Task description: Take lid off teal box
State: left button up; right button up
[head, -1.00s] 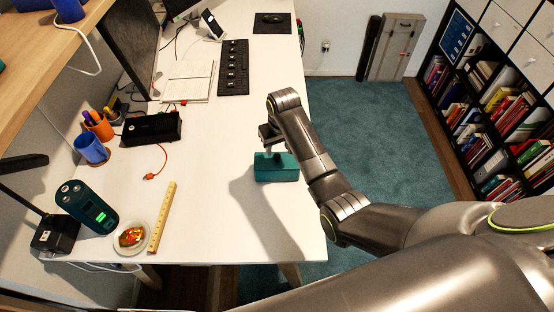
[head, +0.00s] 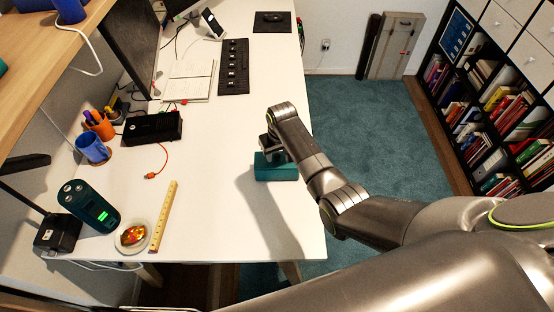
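The teal box (head: 276,173) sits on the white desk near its right edge, with its lid (head: 264,159) on top. My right gripper (head: 273,153) is low over the box from above, at or touching the top of the lid. The wrist and arm hide most of the fingers, so I cannot see how far they are closed or whether they hold the lid's knob. My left gripper is not in view.
A black box (head: 152,127), a blue mug (head: 92,148), a yellow ruler (head: 163,216), a small bowl (head: 131,238) and a teal device (head: 88,206) stand to the left. A keyboard (head: 233,67) lies behind. The desk around the teal box is clear.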

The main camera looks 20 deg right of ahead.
grip_shut()
jog(key=shift+r, duration=0.15)
